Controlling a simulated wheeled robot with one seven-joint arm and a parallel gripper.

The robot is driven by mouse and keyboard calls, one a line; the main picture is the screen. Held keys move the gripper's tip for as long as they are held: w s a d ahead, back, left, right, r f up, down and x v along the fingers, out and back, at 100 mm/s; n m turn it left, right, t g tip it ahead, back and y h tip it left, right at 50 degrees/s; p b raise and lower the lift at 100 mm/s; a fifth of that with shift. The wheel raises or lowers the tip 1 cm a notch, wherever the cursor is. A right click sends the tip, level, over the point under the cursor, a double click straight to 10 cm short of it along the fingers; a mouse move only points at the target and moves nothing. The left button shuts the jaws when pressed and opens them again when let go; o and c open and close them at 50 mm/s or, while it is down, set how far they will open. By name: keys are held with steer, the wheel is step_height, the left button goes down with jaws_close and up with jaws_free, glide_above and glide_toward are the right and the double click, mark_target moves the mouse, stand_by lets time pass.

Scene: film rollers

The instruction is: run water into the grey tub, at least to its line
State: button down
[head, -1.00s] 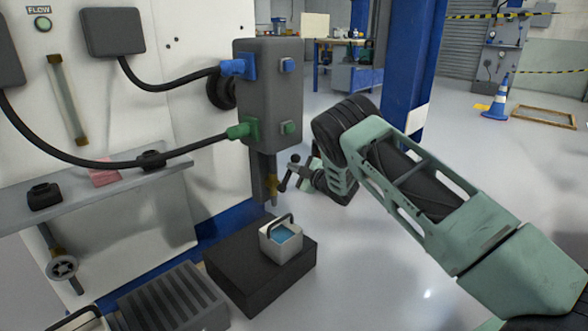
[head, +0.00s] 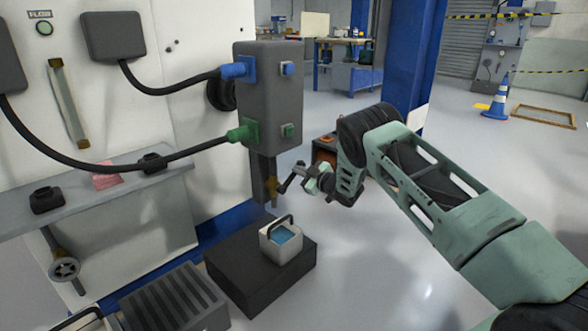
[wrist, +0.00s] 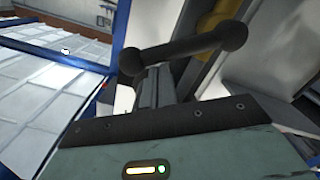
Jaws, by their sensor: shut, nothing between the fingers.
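The grey tub (head: 268,250) stands upright on a dark block, its handle raised, with blue water (head: 283,236) inside. Its line cannot be made out. Above it a brass tap (head: 271,188) hangs from the grey housing's spout; no stream can be made out. The tap's black lever with ball ends (head: 290,178) sticks out to the right. My gripper (head: 309,178) is just right of the lever, shut and empty. In the wrist view the lever (wrist: 185,48) crosses beyond the closed fingers (wrist: 153,85); whether they touch it I cannot tell.
The dark block (head: 250,285) carries the tub. A ribbed dark crate (head: 175,300) stands to its left. The grey housing (head: 268,95) has blue and green hose fittings. A shelf (head: 110,205) runs along the left wall.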

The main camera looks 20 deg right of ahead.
steer(key=shift+w+d+f+m+b, duration=0.15)
steer(key=shift+d+f+m, duration=0.25)
steer(key=shift+f+m, duration=0.4)
steer(key=shift+w+d+f+m+b, duration=0.2)
steer(key=shift+d+f+m, duration=0.25)
steer(key=shift+f+m, duration=0.3)
steer(key=shift+w+d+f+m+b, duration=0.15)
steer(key=shift+d+f+m, duration=0.25)
steer(key=shift+f+m, duration=0.4)
steer(key=shift+r, duration=0.15)
